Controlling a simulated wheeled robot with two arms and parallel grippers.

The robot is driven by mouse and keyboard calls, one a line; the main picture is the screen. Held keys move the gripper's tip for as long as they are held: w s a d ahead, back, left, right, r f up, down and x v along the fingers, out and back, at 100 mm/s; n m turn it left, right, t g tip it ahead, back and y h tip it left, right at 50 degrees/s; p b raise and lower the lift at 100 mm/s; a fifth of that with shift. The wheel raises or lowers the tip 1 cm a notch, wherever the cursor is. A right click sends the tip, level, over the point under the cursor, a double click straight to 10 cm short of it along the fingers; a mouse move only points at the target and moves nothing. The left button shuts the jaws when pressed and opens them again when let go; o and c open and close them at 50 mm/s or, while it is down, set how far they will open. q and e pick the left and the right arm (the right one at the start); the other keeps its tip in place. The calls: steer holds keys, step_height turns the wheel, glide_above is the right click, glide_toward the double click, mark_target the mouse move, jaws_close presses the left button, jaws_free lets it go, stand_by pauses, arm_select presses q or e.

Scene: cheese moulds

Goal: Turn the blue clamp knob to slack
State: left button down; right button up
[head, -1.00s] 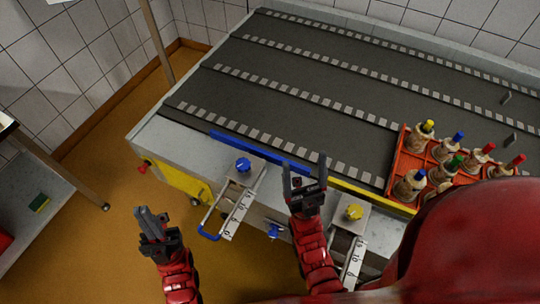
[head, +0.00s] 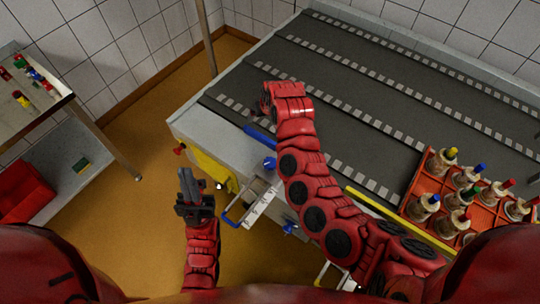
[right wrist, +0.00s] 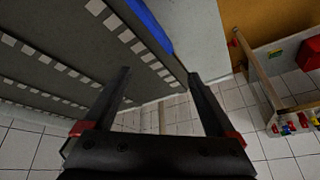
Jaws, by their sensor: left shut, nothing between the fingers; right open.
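The blue clamp knob (head: 269,163) sits on a metal bracket at the bench's front edge in the head view, right beside my right forearm. A white scale plate (head: 258,206) and a blue-ended handle (head: 229,221) stick out below it. A second blue knob (head: 290,227) shows lower down, beside my right arm. My left gripper (head: 187,178) is shut and empty, left of the clamp knob and apart from it. My right gripper is over the bench's left part, its fingers mostly hidden in the head view; the right wrist view shows it open and empty (right wrist: 159,75).
A blue strip (head: 260,135) and a yellow strip (head: 376,204) edge the dark bench top (head: 375,105). An orange crate (head: 419,186) of bottles with coloured tops stands at right. A side table (head: 50,108) with small coloured items stands at left; open floor lies between.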

steer(key=s+d+r+n+g+h+p, duration=0.15)
steer(key=s+r+g, duration=0.3)
steer(key=s, duration=0.45)
steer(key=b, duration=0.2)
glide_above(270, 162)
step_height(270, 162, down, 4)
steer(key=f, duration=0.1)
steer(key=shift+h, duration=0.35)
step_height(270, 162, down, 9)
steer(key=shift+f+p, duration=0.15)
steer(key=shift+p, duration=1.1)
steer(key=shift+f, duration=1.05)
steer(key=c, duration=1.4)
